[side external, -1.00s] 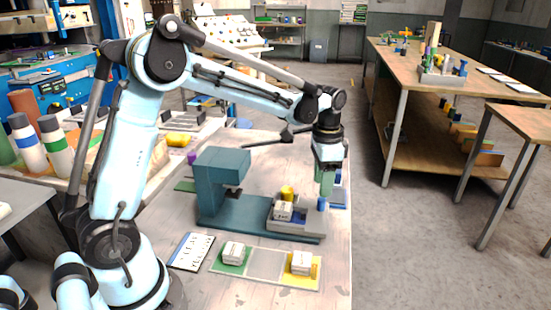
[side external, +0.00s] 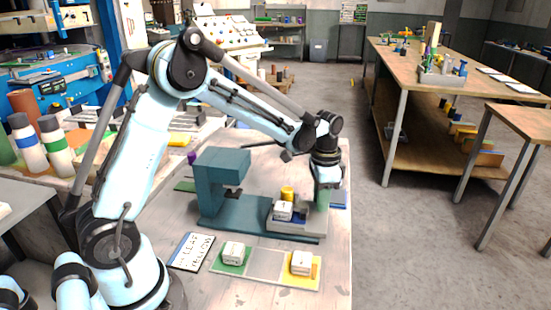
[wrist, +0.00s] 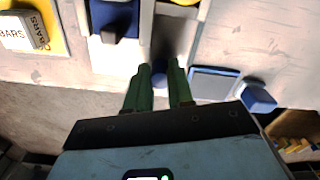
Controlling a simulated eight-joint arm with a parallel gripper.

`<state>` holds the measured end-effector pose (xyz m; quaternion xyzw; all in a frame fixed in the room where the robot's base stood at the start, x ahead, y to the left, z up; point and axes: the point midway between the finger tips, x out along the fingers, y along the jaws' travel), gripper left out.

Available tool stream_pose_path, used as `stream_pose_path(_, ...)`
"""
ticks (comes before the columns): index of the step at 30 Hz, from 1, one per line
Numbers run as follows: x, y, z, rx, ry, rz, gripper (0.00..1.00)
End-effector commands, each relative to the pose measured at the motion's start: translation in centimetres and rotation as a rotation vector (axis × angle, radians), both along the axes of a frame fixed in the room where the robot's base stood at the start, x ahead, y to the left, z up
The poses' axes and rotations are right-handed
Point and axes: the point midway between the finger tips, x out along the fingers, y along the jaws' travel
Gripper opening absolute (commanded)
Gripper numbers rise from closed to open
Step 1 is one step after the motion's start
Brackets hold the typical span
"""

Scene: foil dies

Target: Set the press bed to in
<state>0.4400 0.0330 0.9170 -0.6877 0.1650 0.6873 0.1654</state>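The teal press (side external: 222,170) stands on the bench, its base running to the right. Its pale grey bed (side external: 300,227) sits at the base's right end, out from under the press head.
In front of the press, a white block (side external: 234,252) sits on a green pad and another (side external: 302,262) on a yellow pad, with a bare grey pad (side external: 265,264) between. A lettered card (side external: 191,251) lies at left. The bench's right edge is close to my gripper.

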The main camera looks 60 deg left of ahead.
Motion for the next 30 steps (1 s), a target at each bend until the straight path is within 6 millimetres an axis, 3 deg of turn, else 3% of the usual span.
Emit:
stream_pose_path(2, 0.0, 0.0, 0.0, -0.001, 0.000, 0.000, 0.00)
stream_pose_path(11, -0.1, 0.1, 0.0, -0.002, 0.001, 0.000, 0.00)
stream_pose_path(22, -5.1, 5.2, 0.1, 0.000, 0.001, 0.005, 0.00)
stream_pose_path(30, -5.9, 5.9, 0.1, 0.000, 0.001, 0.000, 0.00)
